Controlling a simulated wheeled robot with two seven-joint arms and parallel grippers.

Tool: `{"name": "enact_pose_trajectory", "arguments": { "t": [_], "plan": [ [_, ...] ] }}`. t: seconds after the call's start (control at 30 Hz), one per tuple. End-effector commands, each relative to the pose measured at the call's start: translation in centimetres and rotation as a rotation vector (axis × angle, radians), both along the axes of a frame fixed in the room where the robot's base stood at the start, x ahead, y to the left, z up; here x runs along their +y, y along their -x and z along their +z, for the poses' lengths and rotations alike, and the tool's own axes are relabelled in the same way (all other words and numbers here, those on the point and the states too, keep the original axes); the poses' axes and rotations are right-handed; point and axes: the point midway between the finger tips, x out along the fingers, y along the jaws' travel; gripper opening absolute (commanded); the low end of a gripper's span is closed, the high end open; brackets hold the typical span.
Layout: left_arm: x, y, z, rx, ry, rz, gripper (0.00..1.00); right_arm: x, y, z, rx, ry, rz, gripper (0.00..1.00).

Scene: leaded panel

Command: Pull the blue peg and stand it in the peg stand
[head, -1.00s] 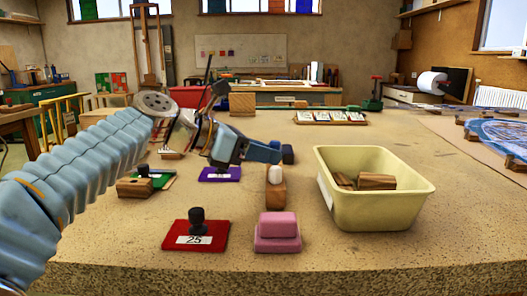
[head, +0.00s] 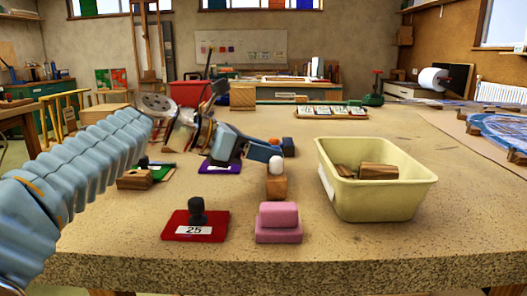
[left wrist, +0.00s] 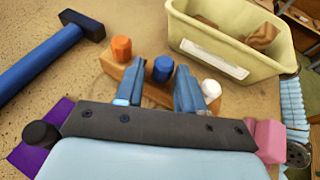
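The blue peg (left wrist: 162,68) stands in a wooden block (left wrist: 147,88) between an orange peg (left wrist: 121,48) and a white peg (left wrist: 210,89). My left gripper (left wrist: 160,70) is open above the block, with one finger on each side of the blue peg; contact is not clear. My right gripper is out of view.
A cream tub (head: 377,205) with wood pieces stands right of the pegs. A pink block (head: 279,224) and a red card (head: 178,227) with a black knob lie near the front edge. A blue-handled hammer (left wrist: 40,62) lies beyond the peg block.

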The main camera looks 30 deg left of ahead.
Motion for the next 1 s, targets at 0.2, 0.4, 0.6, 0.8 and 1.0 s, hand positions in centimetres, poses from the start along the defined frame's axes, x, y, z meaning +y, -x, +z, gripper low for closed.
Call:
{"name": "enact_pose_trajectory", "arguments": {
  "t": [0.2, 0.4, 0.6, 0.8, 1.0],
  "plan": [
    [-0.5, 0.1, -0.7, 0.017, -0.002, -0.019, 0.52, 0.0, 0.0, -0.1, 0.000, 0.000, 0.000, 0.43],
    [-0.3, 0.4, -0.5, 0.016, -0.003, -0.019, 0.52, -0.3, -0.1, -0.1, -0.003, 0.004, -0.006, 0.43],
    [2.0, 3.2, 1.2, 0.009, -0.003, -0.010, 0.52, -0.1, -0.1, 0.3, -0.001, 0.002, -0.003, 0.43],
    [4.9, 6.9, 3.4, 0.004, -0.001, -0.005, 0.52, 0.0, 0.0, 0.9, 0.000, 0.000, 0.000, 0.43],
    [6.8, 9.5, 4.8, 0.001, 0.000, -0.003, 0.52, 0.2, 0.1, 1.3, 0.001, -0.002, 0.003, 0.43]
  ]
}}
